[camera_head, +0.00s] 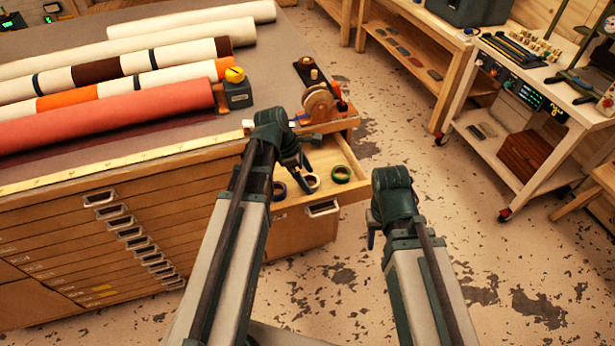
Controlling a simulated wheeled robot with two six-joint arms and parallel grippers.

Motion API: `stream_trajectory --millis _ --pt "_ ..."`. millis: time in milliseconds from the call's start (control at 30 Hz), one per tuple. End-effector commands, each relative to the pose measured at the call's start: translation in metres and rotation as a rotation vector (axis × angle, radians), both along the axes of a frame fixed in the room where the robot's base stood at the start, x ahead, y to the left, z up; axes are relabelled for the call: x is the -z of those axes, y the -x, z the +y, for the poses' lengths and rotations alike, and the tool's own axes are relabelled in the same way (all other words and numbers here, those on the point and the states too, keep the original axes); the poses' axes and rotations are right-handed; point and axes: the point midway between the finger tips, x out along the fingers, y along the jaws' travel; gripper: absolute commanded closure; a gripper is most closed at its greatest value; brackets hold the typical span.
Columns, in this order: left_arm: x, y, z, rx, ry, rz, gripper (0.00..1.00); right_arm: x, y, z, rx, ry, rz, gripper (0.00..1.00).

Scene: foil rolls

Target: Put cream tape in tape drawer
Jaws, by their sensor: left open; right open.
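The tape drawer (318,155) is pulled out at the right end of the wooden cabinet. A cream tape roll (312,181) shows inside it, between a dark blue roll (279,190) and a green roll (341,174). My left gripper (303,165) is open, pointing down just above the cream roll. The picture does not show clearly whether it touches the roll; the wrist and arm hide part of the drawer. My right gripper (371,238) is open and empty, to the right of the drawer front over the floor.
A wooden tape dispenser (320,108) stands at the cabinet top's corner, just behind the drawer. A yellow-topped dark box (237,90) and several large rolls, one of them red (110,115), lie on the top. A wheeled cart (540,110) stands at right. Floor between is free.

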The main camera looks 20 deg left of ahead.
Motion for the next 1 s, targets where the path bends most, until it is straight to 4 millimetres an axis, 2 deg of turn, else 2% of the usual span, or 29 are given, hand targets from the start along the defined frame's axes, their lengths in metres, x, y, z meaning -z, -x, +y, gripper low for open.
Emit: stream_trajectory --millis 267,800,1000 --pt "-0.026 0.002 0.008 -0.001 0.000 0.000 0.02 -0.026 0.000 0.000 0.000 0.000 0.000 0.50" --pt "-0.105 0.011 0.039 -0.001 0.000 -0.001 0.02 -0.105 0.000 0.000 0.000 0.000 0.000 0.50" --pt "-0.113 0.013 0.044 0.000 0.000 0.000 0.02 -0.113 0.000 0.000 0.000 0.000 0.000 0.50"
